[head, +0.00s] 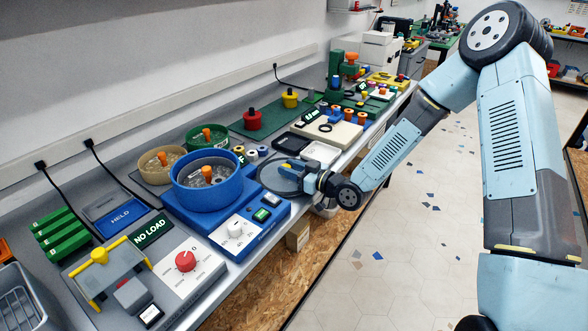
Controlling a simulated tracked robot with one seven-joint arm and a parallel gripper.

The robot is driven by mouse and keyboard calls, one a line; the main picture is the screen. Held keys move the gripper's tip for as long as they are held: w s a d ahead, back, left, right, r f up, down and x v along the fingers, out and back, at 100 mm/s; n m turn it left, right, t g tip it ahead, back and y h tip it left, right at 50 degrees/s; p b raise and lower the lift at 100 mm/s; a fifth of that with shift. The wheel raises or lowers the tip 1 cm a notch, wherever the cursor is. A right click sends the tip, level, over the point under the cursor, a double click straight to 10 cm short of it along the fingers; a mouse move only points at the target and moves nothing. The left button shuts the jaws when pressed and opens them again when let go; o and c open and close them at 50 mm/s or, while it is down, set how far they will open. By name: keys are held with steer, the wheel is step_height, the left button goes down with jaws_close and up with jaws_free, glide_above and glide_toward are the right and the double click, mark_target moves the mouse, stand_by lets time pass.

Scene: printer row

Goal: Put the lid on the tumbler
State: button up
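The tumbler is a blue round bowl (207,190) on a blue base, open at the top. Grey loose material and an orange-topped centre post show inside it. A dark grey round disc (270,184), which looks like the lid, lies to the right of the tumbler, beside its base. My gripper (284,170) reaches in from the right, low over this disc, with its blue fingers above the disc's middle. The fingers and the wrist hide part of the disc. Whether the fingers are apart or closed on a knob is too small to tell.
A tan bowl (155,175) and a green bowl (200,141) stand behind the tumbler. In front is a white control panel (236,231) with a dial. Small rollers (251,155) and a white tray (321,151) lie behind my gripper. The bench's front edge runs below my wrist.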

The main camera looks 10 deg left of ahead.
steer(key=o, duration=0.4)
steer(key=shift+f, duration=0.2)
steer(key=v, duration=1.4)
steer(key=shift+w+r, duration=0.15)
steer(key=shift+r, duration=0.1)
